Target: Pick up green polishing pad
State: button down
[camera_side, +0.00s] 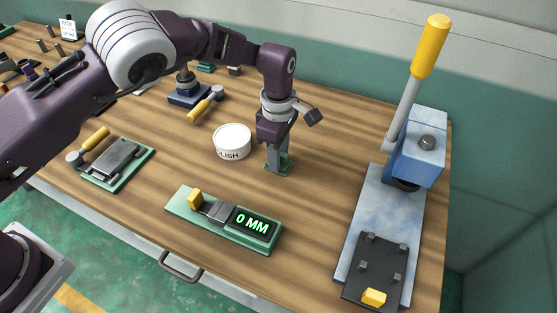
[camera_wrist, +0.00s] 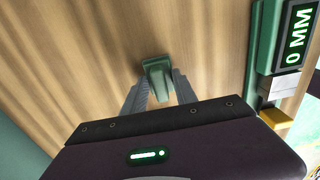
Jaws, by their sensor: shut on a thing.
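The green polishing pad (camera_side: 285,166) is at the tips of my gripper (camera_side: 278,160) in the side view, low over the wooden table, right of the white POLISH tub. In the wrist view the pad (camera_wrist: 157,76) is a small green block between the two grey fingers of my gripper (camera_wrist: 158,84). The fingers are shut on it. I cannot tell whether the pad touches the table. Part of the pad is hidden by the fingers.
The white POLISH tub (camera_side: 232,141) stands left of my gripper. A green gauge reading 0 MM (camera_side: 180,207) lies in front. A blue lever press (camera_side: 418,150) with a yellow handle stands at the right. Bare table (camera_side: 325,175) lies between my gripper and the press.

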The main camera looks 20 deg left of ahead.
notch_tip(320, 180, up, 10)
jog(key=shift+r, duration=0.1)
jog(key=c, duration=1.6)
grip_release()
jog(key=c, duration=2.8)
grip_release()
jog(key=w+a, duration=0.1)
jog(key=a, duration=1.2)
jog(key=c, duration=2.2)
grip_release()
jog(key=shift+f, duration=2.6)
